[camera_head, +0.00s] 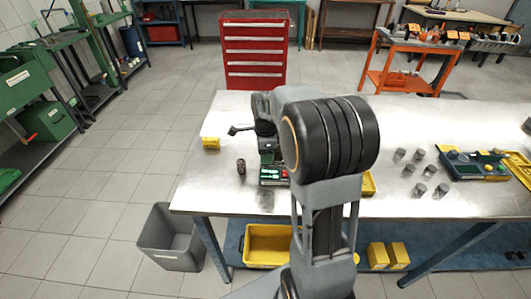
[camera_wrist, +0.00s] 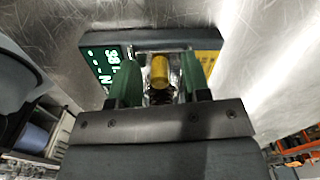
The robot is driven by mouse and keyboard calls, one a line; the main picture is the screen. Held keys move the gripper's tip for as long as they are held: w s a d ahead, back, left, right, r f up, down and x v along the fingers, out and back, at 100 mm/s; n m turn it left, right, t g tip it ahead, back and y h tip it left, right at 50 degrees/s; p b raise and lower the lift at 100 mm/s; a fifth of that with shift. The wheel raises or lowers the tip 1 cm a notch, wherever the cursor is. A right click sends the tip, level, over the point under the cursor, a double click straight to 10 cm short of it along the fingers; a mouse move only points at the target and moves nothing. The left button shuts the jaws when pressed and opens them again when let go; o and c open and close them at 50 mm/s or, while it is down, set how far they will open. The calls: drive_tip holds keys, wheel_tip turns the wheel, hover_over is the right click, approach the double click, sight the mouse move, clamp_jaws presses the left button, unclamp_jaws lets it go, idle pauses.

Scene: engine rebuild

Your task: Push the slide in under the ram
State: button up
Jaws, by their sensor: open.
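The press (camera_head: 264,115) stands on the metal bench, with a dark lever reaching left. My arm covers much of it. Contact with the fingers cannot be told. I cannot clearly make out the slide or the ram. The head view hides my gripper.
A small dark cylindrical part (camera_head: 241,166) and a yellow box (camera_head: 211,143) lie left of the press. The bench's left front corner is mostly clear.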

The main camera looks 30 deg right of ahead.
clamp_jaws()
idle(0.3)
